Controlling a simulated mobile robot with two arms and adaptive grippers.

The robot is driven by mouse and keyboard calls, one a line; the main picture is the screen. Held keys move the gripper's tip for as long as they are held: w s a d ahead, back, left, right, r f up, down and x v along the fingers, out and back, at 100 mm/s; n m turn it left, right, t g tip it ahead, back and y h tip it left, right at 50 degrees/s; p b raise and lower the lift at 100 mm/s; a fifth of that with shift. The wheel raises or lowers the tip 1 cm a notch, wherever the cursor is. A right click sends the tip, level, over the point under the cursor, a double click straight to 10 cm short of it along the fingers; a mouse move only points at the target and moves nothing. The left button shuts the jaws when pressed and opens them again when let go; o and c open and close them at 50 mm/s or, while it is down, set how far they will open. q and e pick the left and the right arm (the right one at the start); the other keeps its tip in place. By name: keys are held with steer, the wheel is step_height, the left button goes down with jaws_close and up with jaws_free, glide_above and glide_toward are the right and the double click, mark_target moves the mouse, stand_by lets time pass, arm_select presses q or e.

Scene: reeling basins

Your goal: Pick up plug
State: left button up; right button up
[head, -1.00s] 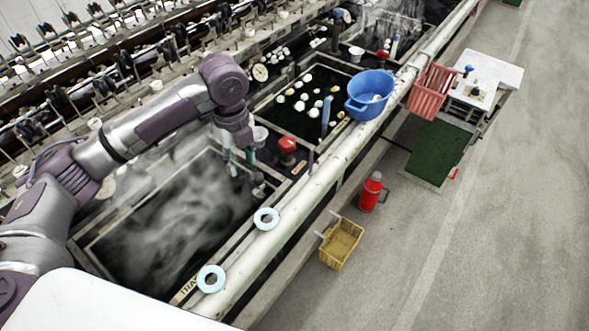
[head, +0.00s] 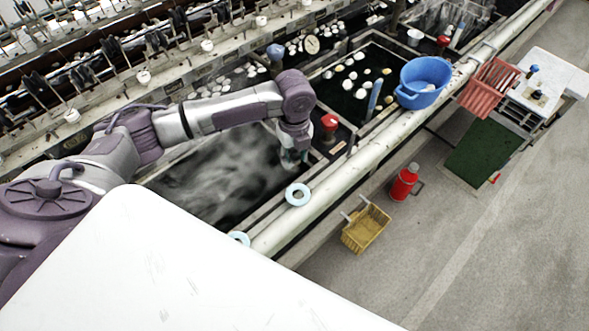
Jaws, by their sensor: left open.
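My left gripper (head: 291,160) points down over the right end of the near steaming basin (head: 222,178), by the basin's corner and close to the pale rail. Its fingers are small and partly blurred against the basin edge, but they look open. I cannot make out a plug for certain. The area right under the fingers is hidden by the gripper. My right gripper does not show.
A red-topped fitting (head: 329,122) stands just right of the gripper. A blue tub (head: 424,82), red crate (head: 489,86), red flask (head: 404,183) and yellow basket (head: 366,228) lie farther right.

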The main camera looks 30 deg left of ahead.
mark_target(294, 176)
arm_select(q)
steer(key=shift+f, duration=1.5)
steer(key=shift+w, duration=0.1)
jaws_close()
steer(key=shift+r, duration=0.1)
